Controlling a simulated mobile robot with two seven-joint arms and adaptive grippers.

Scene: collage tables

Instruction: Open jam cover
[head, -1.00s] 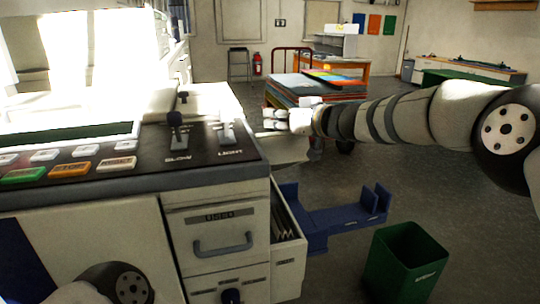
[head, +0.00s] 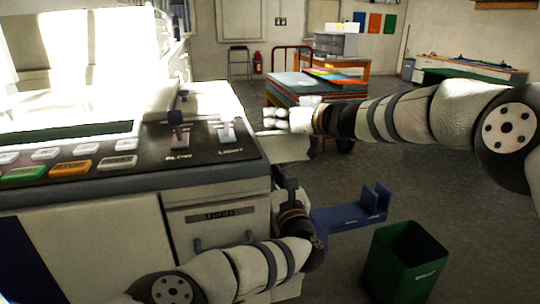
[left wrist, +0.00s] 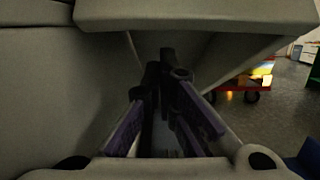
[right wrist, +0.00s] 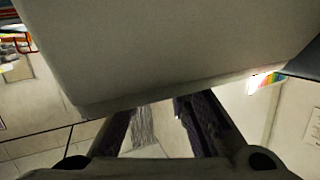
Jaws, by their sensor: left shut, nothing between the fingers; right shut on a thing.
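The jam cover appears to be the pale flap (head: 290,148) sticking out from the right side of the office machine (head: 95,235). My right gripper (head: 272,118) is at this flap, shut on its edge. In the right wrist view, a broad pale panel (right wrist: 190,50) fills the top and the fingers (right wrist: 155,108) reach its lower edge. My left gripper (head: 289,185) is shut and empty, beside the machine's right side and below the flap. In the left wrist view, its fingers (left wrist: 165,75) are close together beneath an overhanging pale part (left wrist: 195,14).
A control panel (head: 90,160) with buttons and levers tops the machine. A drawer front (head: 215,213) is partly hidden by my left arm. A blue tray (head: 345,217) and a green bin (head: 403,265) stand to the right. A cart (head: 300,88) stands behind; the floor on the right is open.

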